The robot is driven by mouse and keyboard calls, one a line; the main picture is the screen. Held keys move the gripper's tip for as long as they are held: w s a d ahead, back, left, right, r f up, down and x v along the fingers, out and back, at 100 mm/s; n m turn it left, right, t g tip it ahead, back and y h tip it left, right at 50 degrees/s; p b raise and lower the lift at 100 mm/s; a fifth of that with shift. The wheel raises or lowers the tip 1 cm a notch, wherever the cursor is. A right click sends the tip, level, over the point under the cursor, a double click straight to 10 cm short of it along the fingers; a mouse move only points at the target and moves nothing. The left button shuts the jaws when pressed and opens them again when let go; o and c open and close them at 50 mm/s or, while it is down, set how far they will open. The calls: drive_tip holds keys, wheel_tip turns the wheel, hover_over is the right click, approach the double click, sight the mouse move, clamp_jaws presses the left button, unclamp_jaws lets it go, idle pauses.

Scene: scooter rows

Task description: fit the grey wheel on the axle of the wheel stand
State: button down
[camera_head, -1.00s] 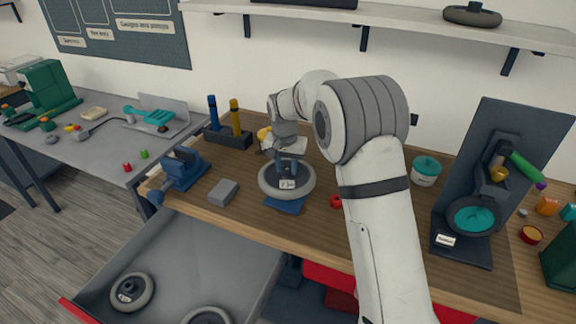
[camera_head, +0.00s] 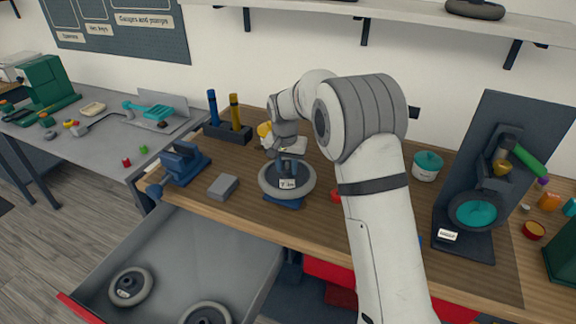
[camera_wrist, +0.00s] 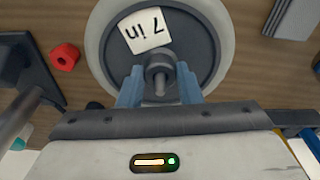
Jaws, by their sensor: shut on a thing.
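The grey wheel (camera_head: 265,190) lies flat on or just over the blue base of the wheel stand (camera_head: 283,203) on the wooden bench. A white "7 in" label shows on its dark disc, and the wheel also fills the top of the wrist view (camera_wrist: 106,50). My gripper (camera_head: 287,170) is above the wheel, pointing down. In the wrist view my gripper (camera_wrist: 160,82) has its blue fingers shut on the wheel's central hub. The wheel hides most of the stand, and I cannot tell whether the axle is inside the hub.
A grey block (camera_head: 223,187) and a blue vise (camera_head: 182,163) stand left of the wheel. A red nut (camera_wrist: 65,57) lies close by. An open drawer (camera_head: 190,262) in front holds two wheels (camera_head: 131,286). A dark upright stand (camera_head: 500,170) is at the right.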

drive_tip(key=shift+r, duration=0.1)
drive_tip(key=c, duration=0.9)
unclamp_jaws()
drive_tip(key=shift+c, duration=0.2)
drive_tip(key=shift+s+a+r+b, duration=0.1)
drive_tip(key=shift+s+r+b, duration=0.1)
drive_tip(key=shift+r, duration=1.1)
drive_tip(key=shift+s+d+r+b, duration=0.1)
drive_tip(key=shift+s+r+b, duration=0.05)
drive_tip(key=shift+r, duration=1.1)
drive_tip(key=shift+s+a+r+b, duration=0.1)
drive_tip(key=shift+s+r+b, duration=0.1)
drive_tip(key=shift+r, duration=1.1)
